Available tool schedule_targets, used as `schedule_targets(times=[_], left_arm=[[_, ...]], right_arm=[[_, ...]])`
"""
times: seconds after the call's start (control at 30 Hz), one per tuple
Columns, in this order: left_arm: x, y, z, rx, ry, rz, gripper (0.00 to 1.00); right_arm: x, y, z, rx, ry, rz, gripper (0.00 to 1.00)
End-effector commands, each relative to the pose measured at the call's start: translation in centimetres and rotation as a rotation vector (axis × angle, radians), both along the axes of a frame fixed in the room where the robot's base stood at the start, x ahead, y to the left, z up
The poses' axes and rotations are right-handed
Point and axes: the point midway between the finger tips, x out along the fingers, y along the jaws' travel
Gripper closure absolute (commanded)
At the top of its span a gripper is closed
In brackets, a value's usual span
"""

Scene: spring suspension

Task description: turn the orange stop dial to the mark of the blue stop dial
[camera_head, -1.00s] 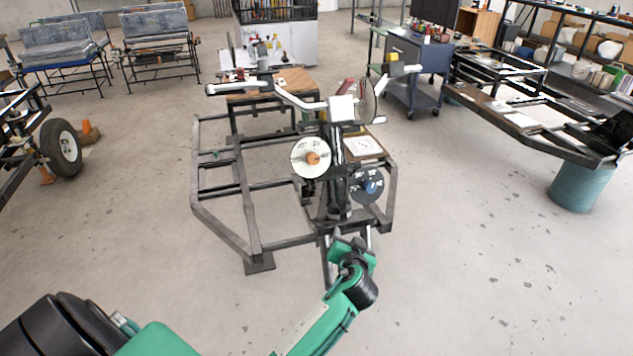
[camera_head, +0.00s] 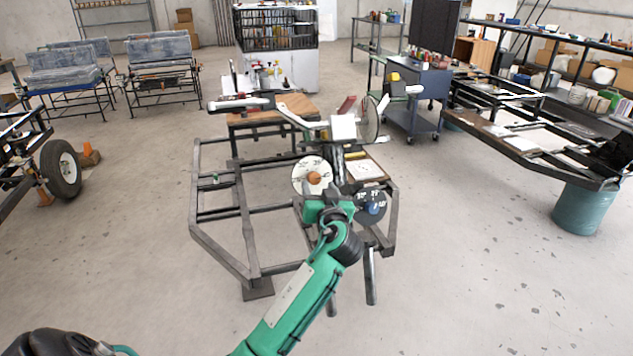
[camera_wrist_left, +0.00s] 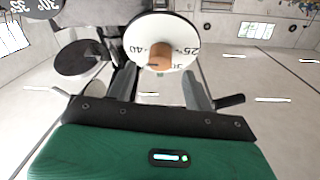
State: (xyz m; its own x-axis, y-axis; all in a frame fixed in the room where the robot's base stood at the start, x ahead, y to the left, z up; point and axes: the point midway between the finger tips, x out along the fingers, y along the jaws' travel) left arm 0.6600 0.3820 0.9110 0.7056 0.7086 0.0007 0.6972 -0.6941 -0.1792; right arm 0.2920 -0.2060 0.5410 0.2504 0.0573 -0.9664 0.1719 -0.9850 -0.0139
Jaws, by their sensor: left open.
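The orange stop dial is a white disc (camera_head: 303,166) with an orange-brown knob (camera_head: 314,178), on an upright post on a metal frame. The blue stop dial is a dark disc (camera_head: 371,195) with a blue knob (camera_head: 373,208), lower and to the right. My left gripper (camera_head: 318,192) is just below the orange knob and hides the disc's lower part. In the left wrist view its two grey fingers (camera_wrist_left: 160,88) are open and empty. The orange knob (camera_wrist_left: 160,57) shows beyond and between them, with marks 40, 25 and 30 on its disc. My right gripper is not in view.
The frame (camera_head: 243,225) reaches left of the post, with a wooden-topped table (camera_head: 290,108) behind it. A handle bar (camera_head: 240,104) extends left above the dials. A dark disc edge (camera_wrist_left: 30,8) shows at the wrist view's upper left.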

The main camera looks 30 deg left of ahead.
Motion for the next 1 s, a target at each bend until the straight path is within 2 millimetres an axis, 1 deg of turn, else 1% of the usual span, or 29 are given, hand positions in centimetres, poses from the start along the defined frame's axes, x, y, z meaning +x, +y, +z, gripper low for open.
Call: schedule_targets(times=[0.03, 0.1, 0.23, 0.37, 0.6, 0.67, 0.7, 0.83, 1.0], left_arm=[[0.6, 0.7, 0.1, 0.001, 0.000, 0.002, 0.48], [1.3, 1.4, 0.1, 0.003, 0.001, 0.002, 0.48], [2.2, 2.2, 0.0, -0.001, 0.001, 0.000, 0.48], [2.5, 2.5, 0.0, -0.001, 0.001, 0.000, 0.48], [2.5, 2.5, 0.0, -0.001, 0.001, 0.000, 0.48], [2.5, 2.5, 0.0, -0.001, 0.001, 0.000, 0.60], [2.5, 2.5, 0.0, -0.001, 0.001, 0.000, 0.67], [2.5, 2.5, 0.0, -0.001, 0.001, 0.000, 0.93], [2.5, 2.5, -0.1, -0.002, -0.001, 0.000, 0.93]], right_arm=[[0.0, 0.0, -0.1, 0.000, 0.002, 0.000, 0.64], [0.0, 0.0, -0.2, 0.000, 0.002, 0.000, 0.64], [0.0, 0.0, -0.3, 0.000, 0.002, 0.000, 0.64], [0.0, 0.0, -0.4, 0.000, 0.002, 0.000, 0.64], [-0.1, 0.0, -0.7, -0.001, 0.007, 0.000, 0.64], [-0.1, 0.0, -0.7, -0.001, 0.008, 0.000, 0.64], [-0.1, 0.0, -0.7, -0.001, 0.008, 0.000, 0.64], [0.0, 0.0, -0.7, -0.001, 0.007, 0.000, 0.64], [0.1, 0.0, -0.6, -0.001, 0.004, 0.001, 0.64]])
